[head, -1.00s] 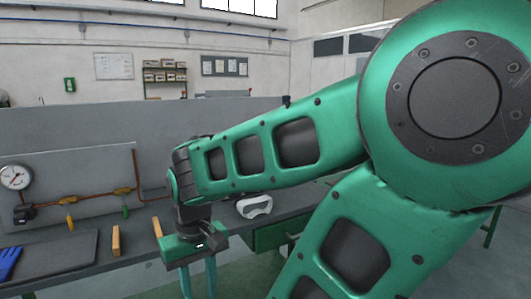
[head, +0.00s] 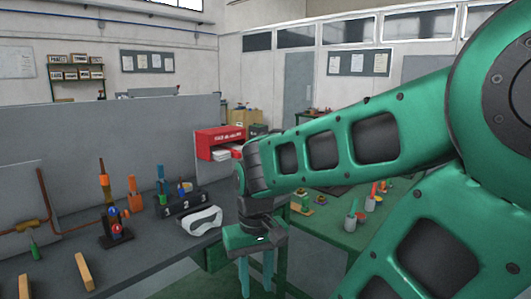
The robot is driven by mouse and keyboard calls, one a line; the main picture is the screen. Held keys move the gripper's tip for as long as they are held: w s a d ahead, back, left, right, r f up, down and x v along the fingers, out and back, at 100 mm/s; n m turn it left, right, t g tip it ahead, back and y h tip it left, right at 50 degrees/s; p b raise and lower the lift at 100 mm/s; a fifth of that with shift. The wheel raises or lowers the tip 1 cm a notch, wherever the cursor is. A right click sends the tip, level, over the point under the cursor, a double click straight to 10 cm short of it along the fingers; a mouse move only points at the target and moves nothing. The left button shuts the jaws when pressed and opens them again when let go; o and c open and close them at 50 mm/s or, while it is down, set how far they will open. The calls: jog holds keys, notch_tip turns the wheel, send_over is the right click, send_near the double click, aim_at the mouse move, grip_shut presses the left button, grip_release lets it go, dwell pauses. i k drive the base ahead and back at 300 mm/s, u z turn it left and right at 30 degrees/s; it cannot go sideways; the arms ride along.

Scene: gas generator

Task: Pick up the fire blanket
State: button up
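A red box (head: 218,142) with white lettering too small to read surely stands beyond the grey bench, with white material showing at its lower front; it looks like the fire blanket. My arm's wrist is close to its right side in the picture and may hide part of it. My gripper (head: 256,280) points down at the lower middle, in front of and below the red box. Its two green fingers are apart with nothing seen between them. The fingertips reach the bottom edge of the picture.
White goggles (head: 201,221) lie on the grey bench (head: 150,262) left of my gripper. A green table (head: 335,225) with small items is at right. A grey partition (head: 110,135) backs the bench.

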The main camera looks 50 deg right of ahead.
aim_at(225, 151)
jog(key=z, duration=1.15)
jog(key=k, duration=0.5)
jog(key=z, duration=0.45)
jog(key=i, duration=1.05)
jog(key=u, duration=0.35)
jog(key=i, duration=1)
jog(key=u, duration=0.65)
